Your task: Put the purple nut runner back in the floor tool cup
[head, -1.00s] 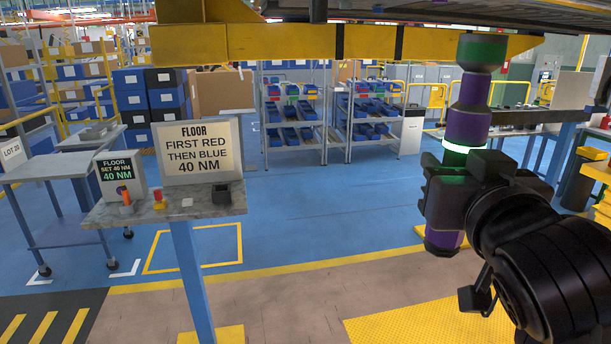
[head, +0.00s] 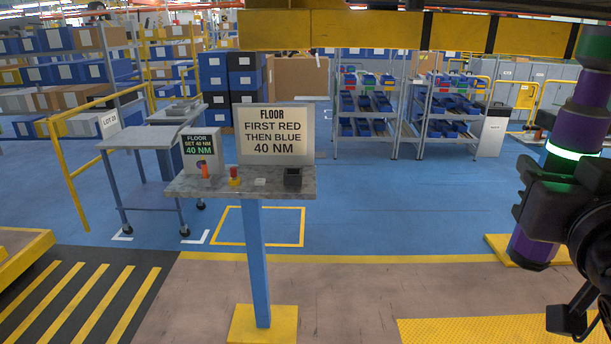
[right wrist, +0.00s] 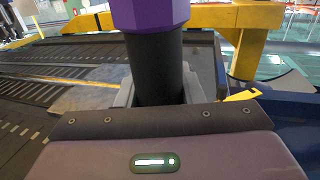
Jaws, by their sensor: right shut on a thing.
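The purple nut runner (head: 575,125) is upright at the right edge of the head view, with a green top end and a lit white-green ring. My right gripper (head: 550,190) is shut around it; the right edge cuts off part of both. In the right wrist view the runner's purple body (right wrist: 150,14) and black grip (right wrist: 157,70) stand between the jaws (right wrist: 157,92). A small dark square cup (head: 292,178), which looks like the floor tool cup, stands at the right end of the grey stand top, well left of the gripper. My left gripper is out of view.
The stand top (head: 225,187) also carries a FLOOR sign (head: 276,134), a small 40 NM display (head: 203,150) and a red button (head: 234,176). Its blue post has a yellow foot (head: 263,325). A yellow beam (head: 365,29) crosses overhead. Floor between stand and gripper is clear.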

